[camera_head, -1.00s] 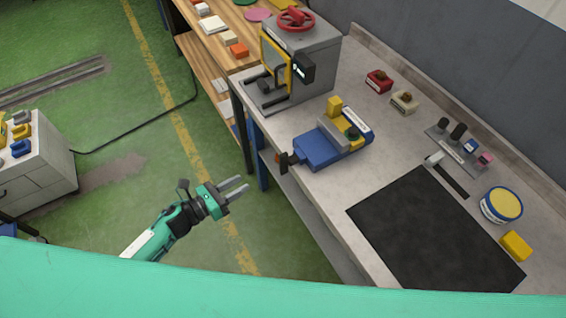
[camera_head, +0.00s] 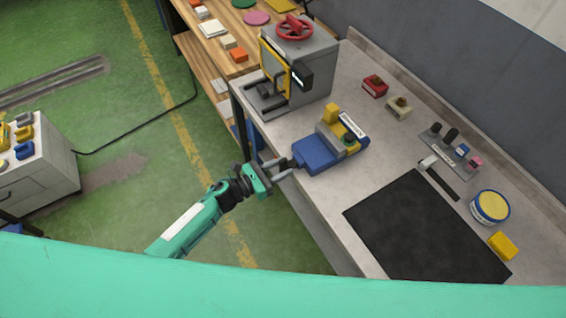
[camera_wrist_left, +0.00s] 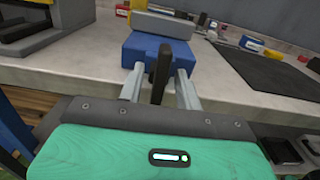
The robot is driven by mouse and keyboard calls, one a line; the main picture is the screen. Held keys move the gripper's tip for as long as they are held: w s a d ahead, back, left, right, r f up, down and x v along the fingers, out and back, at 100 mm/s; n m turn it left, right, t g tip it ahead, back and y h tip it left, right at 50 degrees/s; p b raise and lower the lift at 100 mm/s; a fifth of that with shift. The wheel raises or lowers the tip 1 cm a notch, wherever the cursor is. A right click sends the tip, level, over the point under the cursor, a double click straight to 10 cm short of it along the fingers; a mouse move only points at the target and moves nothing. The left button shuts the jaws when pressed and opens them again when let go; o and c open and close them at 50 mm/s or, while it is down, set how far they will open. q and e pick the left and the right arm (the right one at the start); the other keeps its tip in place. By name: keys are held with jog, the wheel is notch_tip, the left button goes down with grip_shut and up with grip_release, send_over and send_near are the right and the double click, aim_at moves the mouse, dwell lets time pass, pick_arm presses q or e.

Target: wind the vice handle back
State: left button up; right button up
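The blue vice (camera_head: 318,155) stands at the left edge of the grey bench, with a yellow block (camera_head: 331,113) at its jaws. The vice also shows in the left wrist view (camera_wrist_left: 128,52). Its dark handle (camera_wrist_left: 161,72) stands upright in front of the vice body, between the two fingers of my left gripper (camera_wrist_left: 159,88). A gap shows on each side of the handle, so the fingers are open around it, not clamped. In the head view my left gripper (camera_head: 284,168) reaches the vice's front end and largely hides the handle. My right gripper is not in view.
A grey machine with a red handwheel (camera_head: 294,27) stands behind the vice. A black mat (camera_head: 425,230) lies to its right. A tool rack (camera_head: 450,150), a round tub (camera_head: 490,207) and a yellow block (camera_head: 503,246) are farther right. Open floor lies left of the bench.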

pick_arm(q)
jog(key=shift+w+d, duration=0.3)
jog(key=shift+d, duration=0.05)
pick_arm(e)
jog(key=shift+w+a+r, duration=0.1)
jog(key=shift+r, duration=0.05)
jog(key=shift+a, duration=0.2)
pick_arm(q)
jog(key=c, duration=0.7)
jog(key=shift+c, duration=0.2)
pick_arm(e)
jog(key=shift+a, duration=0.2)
